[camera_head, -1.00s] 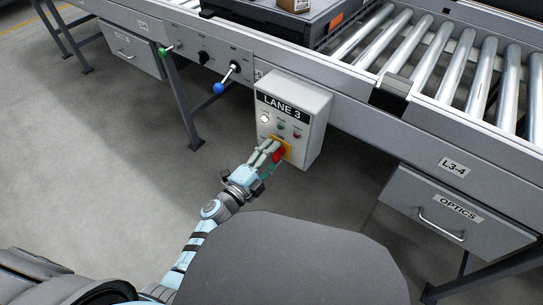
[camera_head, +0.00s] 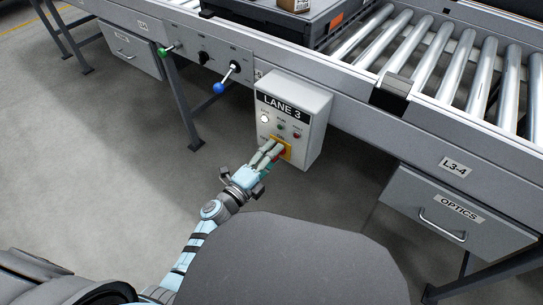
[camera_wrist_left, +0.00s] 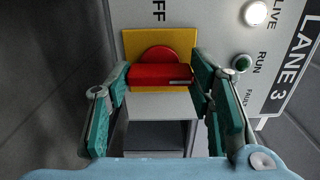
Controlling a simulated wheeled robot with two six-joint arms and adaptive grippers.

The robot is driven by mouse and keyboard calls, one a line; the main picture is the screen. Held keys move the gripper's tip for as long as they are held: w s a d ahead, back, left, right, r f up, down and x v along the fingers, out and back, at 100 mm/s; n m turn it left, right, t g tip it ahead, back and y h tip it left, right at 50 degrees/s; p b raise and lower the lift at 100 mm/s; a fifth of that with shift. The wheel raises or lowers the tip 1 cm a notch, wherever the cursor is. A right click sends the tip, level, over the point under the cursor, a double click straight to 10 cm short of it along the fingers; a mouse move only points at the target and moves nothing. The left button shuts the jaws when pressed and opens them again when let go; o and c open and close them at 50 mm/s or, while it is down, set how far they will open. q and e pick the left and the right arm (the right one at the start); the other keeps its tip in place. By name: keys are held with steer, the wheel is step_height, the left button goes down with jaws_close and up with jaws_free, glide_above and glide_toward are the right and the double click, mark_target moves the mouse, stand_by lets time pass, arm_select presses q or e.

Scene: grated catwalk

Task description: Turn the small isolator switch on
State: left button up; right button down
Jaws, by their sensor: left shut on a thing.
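The small isolator switch has a red handle (camera_wrist_left: 155,76) on a yellow plate (camera_wrist_left: 133,43), low on the grey LANE 3 box. In the head view a little of the red handle (camera_head: 282,155) shows behind my fingers. My left gripper (camera_wrist_left: 161,78) is shut on the handle, one pad at each end. In the wrist view the handle lies crosswise, and its white mark points right, toward the LANE 3 end of the box. Lettering ending in "FF" stands beside the plate. My left gripper also shows in the head view (camera_head: 273,153). My right gripper is out of view.
The LANE 3 box (camera_head: 313,119) has a lit white lamp (camera_head: 265,119) and dark green and red lamps. A blue-knobbed lever (camera_head: 219,88) and a green-knobbed lever (camera_head: 165,51) stick out at left. An OPTICS drawer (camera_head: 458,212) hangs at right under the roller conveyor.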

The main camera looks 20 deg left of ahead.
arm_select(q)
steer(key=o, duration=1.2)
steer(key=shift+c, duration=0.2)
steer(key=v, duration=1.2)
steer(key=shift+d+f, duration=0.1)
